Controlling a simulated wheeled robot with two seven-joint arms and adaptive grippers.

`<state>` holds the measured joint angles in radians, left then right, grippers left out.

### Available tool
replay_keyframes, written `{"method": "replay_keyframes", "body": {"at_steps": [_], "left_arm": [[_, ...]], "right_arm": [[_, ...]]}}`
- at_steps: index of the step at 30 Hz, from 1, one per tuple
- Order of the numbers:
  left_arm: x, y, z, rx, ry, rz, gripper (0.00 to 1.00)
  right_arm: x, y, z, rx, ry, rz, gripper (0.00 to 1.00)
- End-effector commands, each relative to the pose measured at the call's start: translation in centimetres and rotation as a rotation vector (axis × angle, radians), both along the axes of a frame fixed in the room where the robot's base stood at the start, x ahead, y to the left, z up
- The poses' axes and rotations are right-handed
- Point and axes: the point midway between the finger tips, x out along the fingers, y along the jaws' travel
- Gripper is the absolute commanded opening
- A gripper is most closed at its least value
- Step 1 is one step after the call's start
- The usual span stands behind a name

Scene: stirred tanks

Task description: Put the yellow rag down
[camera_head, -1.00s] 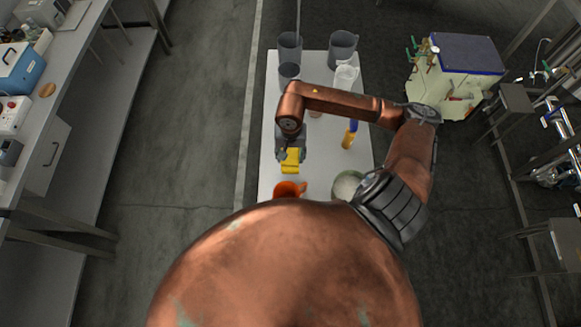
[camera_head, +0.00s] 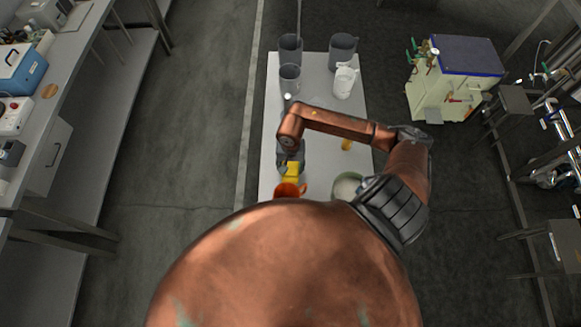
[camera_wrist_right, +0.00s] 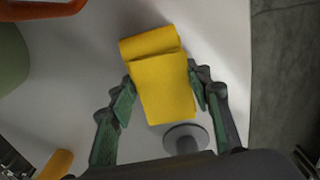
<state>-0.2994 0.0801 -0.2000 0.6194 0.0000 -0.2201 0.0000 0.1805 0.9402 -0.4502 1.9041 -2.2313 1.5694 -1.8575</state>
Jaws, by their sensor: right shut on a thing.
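The yellow rag (camera_head: 293,171) is a small folded cloth over the white table (camera_head: 312,70), just behind the orange jug (camera_head: 288,190). In the right wrist view the rag (camera_wrist_right: 165,85) lies between the green finger pads of my right gripper (camera_wrist_right: 163,98). My right gripper (camera_head: 291,168) points down and is shut on the rag. I cannot tell whether the rag touches the table. My left gripper is in neither view.
Grey beakers (camera_head: 290,49) and a white jug (camera_head: 345,80) stand at the table's far end. A pale green bowl (camera_head: 347,186) is right of the orange jug. A yellow-handled thing (camera_head: 346,145) is partly hidden by my arm. A grey disc (camera_wrist_right: 187,138) lies near the rag.

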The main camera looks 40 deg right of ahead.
Motion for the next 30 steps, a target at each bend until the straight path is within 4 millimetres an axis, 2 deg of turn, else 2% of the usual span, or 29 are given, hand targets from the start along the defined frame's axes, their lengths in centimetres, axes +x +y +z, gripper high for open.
{"method": "replay_keyframes", "body": {"at_steps": [1, 2, 9, 20, 23, 30], "left_arm": [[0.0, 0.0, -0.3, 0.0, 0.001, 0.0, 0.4], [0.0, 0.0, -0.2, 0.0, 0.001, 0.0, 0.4], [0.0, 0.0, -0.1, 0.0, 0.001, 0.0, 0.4], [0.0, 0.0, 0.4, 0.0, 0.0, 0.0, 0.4], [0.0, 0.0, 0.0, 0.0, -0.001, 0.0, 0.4], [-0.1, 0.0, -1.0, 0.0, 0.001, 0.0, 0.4]], "right_arm": [[0.0, 0.0, -0.3, 0.0, 0.0, 0.0, 0.26], [0.0, 0.0, -0.2, 0.0, 0.0, 0.0, 0.47], [0.0, 0.0, -0.1, 0.001, 0.001, 0.0, 0.63], [0.0, 0.0, 0.3, 0.001, 0.002, 0.0, 0.63], [0.2, -0.1, 1.5, -0.001, -0.003, 0.001, 0.63], [0.2, -0.1, 6.5, -0.002, -0.004, 0.002, 0.63]]}}
